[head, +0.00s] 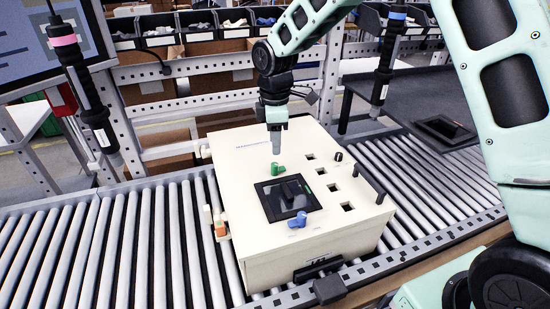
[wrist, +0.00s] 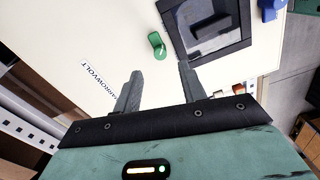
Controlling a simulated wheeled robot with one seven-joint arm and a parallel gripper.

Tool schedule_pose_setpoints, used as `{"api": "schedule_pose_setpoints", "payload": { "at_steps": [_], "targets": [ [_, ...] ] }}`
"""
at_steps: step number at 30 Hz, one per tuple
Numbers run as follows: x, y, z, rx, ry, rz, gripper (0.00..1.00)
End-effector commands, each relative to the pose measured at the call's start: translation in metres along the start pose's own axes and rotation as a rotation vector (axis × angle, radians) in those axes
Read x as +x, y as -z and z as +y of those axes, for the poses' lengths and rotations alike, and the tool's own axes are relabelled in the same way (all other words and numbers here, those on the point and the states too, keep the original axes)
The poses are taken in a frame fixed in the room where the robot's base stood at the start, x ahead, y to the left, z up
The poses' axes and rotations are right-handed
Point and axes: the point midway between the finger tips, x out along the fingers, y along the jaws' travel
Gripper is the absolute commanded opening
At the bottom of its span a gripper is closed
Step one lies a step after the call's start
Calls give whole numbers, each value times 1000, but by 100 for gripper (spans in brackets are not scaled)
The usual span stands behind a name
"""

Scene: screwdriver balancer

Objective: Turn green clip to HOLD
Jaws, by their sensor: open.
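The green clip (head: 277,169) sits on the top face of a cream box (head: 240,247), just behind a black recessed panel. In the wrist view the green clip (wrist: 157,45) shows as a rounded lever with a light mark at its lower end. My gripper (head: 275,145) points down above the box, just over the green clip. In the wrist view my gripper (wrist: 157,80) is open and empty, its two fingers apart, with the clip beyond the tips. I cannot read any label by the clip.
The black panel (head: 266,205) with a raised handle lies in front of the clip. A blue clip (head: 298,220) is at the panel's near edge. Square holes and a black handle (head: 368,184) are to the right. Two tools hang overhead, one pink-banded (head: 83,85), one blue-banded (head: 386,65). Rollers surround the box.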

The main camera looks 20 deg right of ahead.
Motion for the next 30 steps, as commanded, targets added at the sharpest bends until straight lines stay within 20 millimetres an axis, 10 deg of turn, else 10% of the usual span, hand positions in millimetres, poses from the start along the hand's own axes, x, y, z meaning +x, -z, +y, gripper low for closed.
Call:
{"api": "schedule_pose_setpoints", "payload": {
  "at_steps": [12, 24, 30],
  "targets": [
    [65, 0, -1, 0, 2, 0, 41],
    [73, 0, 0, 0, -1, 0, 41],
    [73, 0, 0, 0, -1, 0, 0]
  ]
}}
